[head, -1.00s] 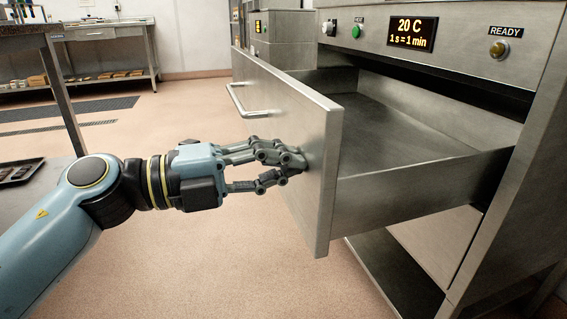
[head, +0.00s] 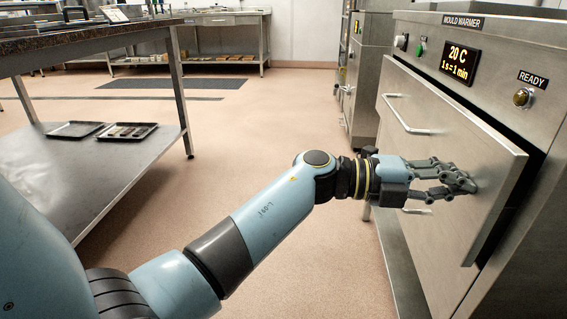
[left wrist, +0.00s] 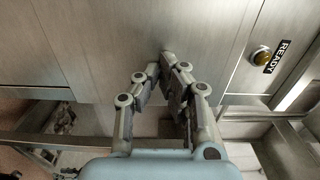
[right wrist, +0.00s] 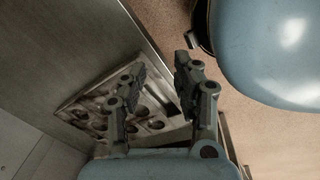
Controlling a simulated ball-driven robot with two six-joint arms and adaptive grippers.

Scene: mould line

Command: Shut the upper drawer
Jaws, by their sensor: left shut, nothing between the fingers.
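The upper drawer (head: 445,140) of the mould warmer (head: 525,60) is a steel front with a bar handle (head: 405,118). It stands slightly proud of the cabinet, with a dark gap along its top and right edges. My left gripper (head: 470,184) is shut and empty, its fingertips at the drawer front's lower right part, apparently touching it. In the left wrist view the shut left fingers (left wrist: 163,62) point at the steel front. My right gripper (right wrist: 160,68) is open and empty in the right wrist view, over a tray with round cavities (right wrist: 140,115); it is out of the head view.
A lower front with its own handle (head: 416,211) lies below the drawer. The floor between table and warmer is clear. The display reads 20 C.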

